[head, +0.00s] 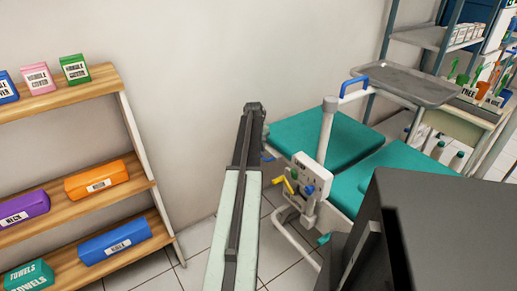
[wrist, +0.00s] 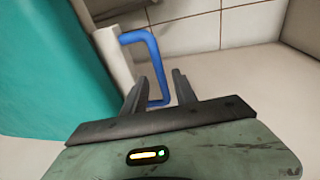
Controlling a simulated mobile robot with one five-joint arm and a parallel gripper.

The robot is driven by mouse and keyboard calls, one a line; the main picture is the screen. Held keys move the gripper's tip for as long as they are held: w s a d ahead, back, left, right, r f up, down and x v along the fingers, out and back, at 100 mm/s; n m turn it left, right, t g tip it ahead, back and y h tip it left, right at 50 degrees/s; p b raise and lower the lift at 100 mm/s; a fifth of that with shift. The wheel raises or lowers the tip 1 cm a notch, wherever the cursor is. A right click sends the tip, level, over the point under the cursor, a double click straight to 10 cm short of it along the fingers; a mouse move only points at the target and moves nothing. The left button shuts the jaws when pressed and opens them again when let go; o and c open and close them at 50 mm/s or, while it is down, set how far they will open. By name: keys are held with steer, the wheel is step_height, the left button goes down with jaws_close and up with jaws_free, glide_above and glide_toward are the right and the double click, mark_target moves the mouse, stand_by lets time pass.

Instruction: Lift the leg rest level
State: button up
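The dental chair has two teal pads in the head view, a far pad (head: 325,138) and a near pad (head: 402,162). I cannot tell for certain which is the leg rest. A teal pad (wrist: 50,70) fills the left of the wrist view, with a pale bracket (wrist: 113,55) and a U-shaped blue handle (wrist: 154,55) at its edge. My gripper (wrist: 160,82) is open, its two dark fingers apart, with the handle's lower end between them. I cannot tell whether they touch it. In the head view my gripper (head: 255,108) is seen from behind, beside the far pad.
A control box (head: 307,178) with yellow and blue levers is on the chair's near side. A wooden shelf (head: 75,198) with boxes is at left. Tiled floor (head: 195,262) lies between.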

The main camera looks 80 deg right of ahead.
steer(key=p+v, duration=0.6)
steer(key=v, duration=0.1)
steer(key=shift+r+p, duration=0.25)
steer(key=shift+p, duration=0.15)
steer(key=shift+w+a, duration=0.1)
